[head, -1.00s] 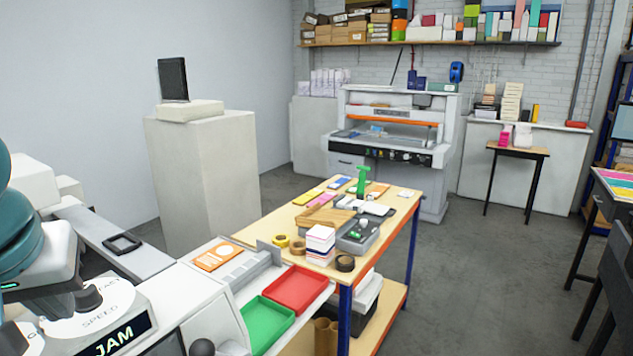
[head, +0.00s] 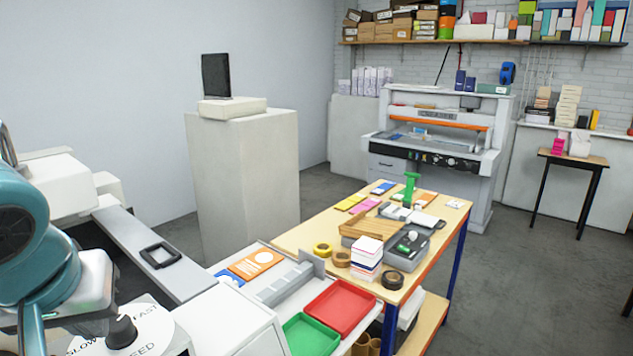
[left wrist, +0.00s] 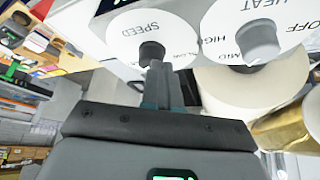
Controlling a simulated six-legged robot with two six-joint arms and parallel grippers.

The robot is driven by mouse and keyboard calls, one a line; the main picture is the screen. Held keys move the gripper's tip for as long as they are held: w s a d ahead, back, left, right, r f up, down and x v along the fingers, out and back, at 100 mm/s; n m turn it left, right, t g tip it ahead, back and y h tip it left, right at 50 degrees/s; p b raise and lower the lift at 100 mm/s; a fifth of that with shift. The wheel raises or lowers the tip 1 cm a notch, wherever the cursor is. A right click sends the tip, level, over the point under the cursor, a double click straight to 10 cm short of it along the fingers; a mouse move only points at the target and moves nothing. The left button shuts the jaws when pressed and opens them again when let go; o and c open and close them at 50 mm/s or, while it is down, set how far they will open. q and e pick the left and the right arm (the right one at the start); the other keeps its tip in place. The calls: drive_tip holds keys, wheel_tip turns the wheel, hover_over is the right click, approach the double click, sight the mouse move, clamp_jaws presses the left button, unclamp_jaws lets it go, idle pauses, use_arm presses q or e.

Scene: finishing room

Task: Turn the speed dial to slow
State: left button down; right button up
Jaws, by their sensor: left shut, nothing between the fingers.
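The speed dial is a dark knob (head: 122,332) on a white disc marked SLOW, FAST and SPEED, at the lower left of the head view. In the left wrist view the knob (left wrist: 151,51) stands on its SPEED disc at the upper middle. My left gripper (left wrist: 160,70) is shut and empty, with its fingertips right at the knob; I cannot tell whether they touch it. In the head view my left arm covers the area left of the knob, and the fingertips are hard to make out. I cannot tell which mark the knob points at. My right gripper is not in view.
A HEAT dial (left wrist: 258,42) sits close beside the speed dial, and a pale roll (left wrist: 235,85) and a gold roll (left wrist: 288,128) lie near it. Red (head: 340,308) and green (head: 311,335) trays and a cluttered workbench (head: 293,237) stand to the right.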

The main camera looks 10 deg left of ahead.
use_arm(q)
drive_tip(key=shift+s+d+f+b, duration=0.15)
drive_tip(key=shift+d+f+b, duration=0.05)
drive_tip(key=shift+f, duration=0.2)
drive_tip(key=shift+s+d+f+b, duration=0.1)
drive_tip(key=shift+d+f+b, duration=0.1)
drive_tip(key=shift+f, duration=0.2)
drive_tip(key=shift+s+a+f, duration=0.1)
drive_tip(key=shift+s+f, duration=0.1)
drive_tip(key=shift+s, duration=0.05)
drive_tip(key=shift+a+f+b, duration=0.2)
drive_tip(key=shift+a+b, duration=0.1)
drive_tip(key=shift+b, duration=0.1)
drive_tip(key=shift+w+a+f, duration=0.1)
drive_tip(key=shift+a+f, duration=0.05)
drive_tip(key=shift+a, duration=0.1)
drive_tip(key=shift+w, duration=0.2)
drive_tip(key=shift+s+d, duration=0.1)
drive_tip(key=shift+d, duration=0.4)
drive_tip(key=shift+a, duration=0.45)
drive_tip(key=shift+d, duration=0.45)
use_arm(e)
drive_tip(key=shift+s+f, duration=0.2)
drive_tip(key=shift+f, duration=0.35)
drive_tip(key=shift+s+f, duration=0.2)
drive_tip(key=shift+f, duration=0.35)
